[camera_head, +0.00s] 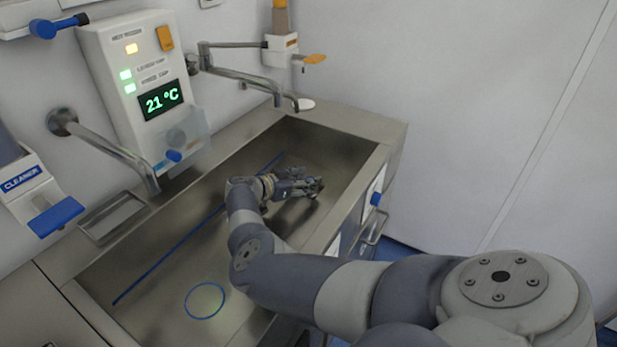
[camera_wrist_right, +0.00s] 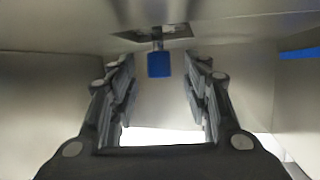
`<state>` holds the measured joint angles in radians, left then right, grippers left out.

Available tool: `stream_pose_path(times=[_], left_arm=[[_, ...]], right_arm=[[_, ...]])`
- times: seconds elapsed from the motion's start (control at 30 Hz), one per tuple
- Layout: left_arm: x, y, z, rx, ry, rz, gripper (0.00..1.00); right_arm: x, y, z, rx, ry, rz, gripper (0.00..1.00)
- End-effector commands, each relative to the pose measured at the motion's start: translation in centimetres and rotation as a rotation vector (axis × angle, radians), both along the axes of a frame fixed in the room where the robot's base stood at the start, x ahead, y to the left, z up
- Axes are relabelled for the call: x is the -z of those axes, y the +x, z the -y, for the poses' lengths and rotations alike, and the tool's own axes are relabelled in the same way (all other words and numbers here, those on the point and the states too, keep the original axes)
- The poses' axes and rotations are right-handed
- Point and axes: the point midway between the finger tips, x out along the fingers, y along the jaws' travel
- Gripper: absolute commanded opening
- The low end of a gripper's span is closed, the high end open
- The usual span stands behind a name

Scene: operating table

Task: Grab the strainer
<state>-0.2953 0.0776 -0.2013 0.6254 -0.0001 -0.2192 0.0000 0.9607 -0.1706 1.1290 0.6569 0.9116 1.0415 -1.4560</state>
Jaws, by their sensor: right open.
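My right gripper (camera_head: 308,187) reaches down into the metal sink at its far right end. In the right wrist view, its two fingers (camera_wrist_right: 160,82) stand apart and empty. Beyond and between them is a blue tab (camera_wrist_right: 159,65) on a short metal stem, attached at a dark rectangular opening. It may be the strainer's handle, but I cannot tell for sure. The tab shows no contact with either finger. In the head view the tab cannot be made out; my gripper and arm cover part of the sink. My left gripper is not in view.
The sink (camera_head: 345,168) has raised walls around my gripper. A blue ring (camera_head: 205,301) lies in its near part, and a long blue strip (camera_head: 160,262) runs along it. A jointed metal faucet (camera_head: 245,77) overhangs the back edge. A panel (camera_head: 150,85) reads 21 °C.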

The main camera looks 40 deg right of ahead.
Motion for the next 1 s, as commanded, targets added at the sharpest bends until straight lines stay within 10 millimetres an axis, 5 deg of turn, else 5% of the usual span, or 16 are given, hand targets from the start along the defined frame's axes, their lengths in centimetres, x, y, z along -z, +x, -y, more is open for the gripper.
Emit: stream_pose_path(times=[0.07, 0.23, 0.63, 1.0], left_arm=[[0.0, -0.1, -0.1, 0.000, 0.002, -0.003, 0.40], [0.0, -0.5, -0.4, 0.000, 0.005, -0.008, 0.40], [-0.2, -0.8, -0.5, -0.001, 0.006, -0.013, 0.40], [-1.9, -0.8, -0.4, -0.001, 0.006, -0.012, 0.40]], right_arm=[[-0.1, 0.0, 0.0, 0.000, 0.000, 0.000, 0.40], [-0.1, 0.0, 0.0, 0.000, 0.000, 0.001, 0.01], [-0.7, 0.1, -0.1, 0.000, 0.000, 0.003, 0.00], [-7.4, 0.1, -0.1, 0.002, 0.000, 0.006, 0.00]])
